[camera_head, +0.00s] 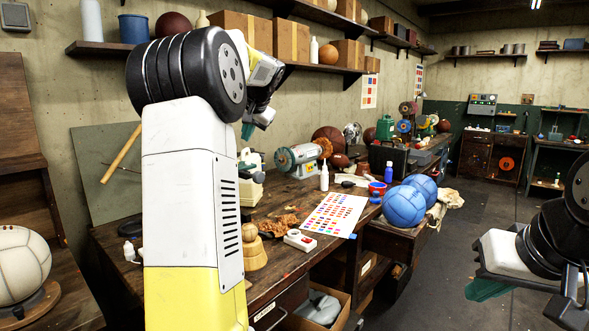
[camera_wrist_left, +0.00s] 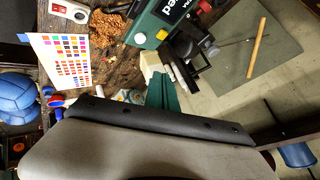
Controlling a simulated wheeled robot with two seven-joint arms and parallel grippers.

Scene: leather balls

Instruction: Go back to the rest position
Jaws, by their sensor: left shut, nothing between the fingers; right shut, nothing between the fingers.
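My left arm rises large through the middle-left of the head view. My left gripper (camera_head: 248,129) hangs at its far end, above the back of the workbench (camera_head: 262,290). It is shut and empty. In the left wrist view its teal fingers (camera_wrist_left: 162,92) show close together, with nothing between them. My right gripper (camera_head: 487,290) is at the lower right edge of the head view, over the open floor. It is shut and empty, with its teal tip pointing left and down. Much of the right arm is out of frame.
Blue balls (camera_head: 404,206) lie on the bench's right part. A colour chart (camera_head: 338,214), a bench grinder (camera_head: 297,157) and a green machine (camera_wrist_left: 160,30) are near the left arm. A pale ball (camera_head: 22,258) is at far left. A shelf (camera_head: 110,48) runs above. Floor at right is clear.

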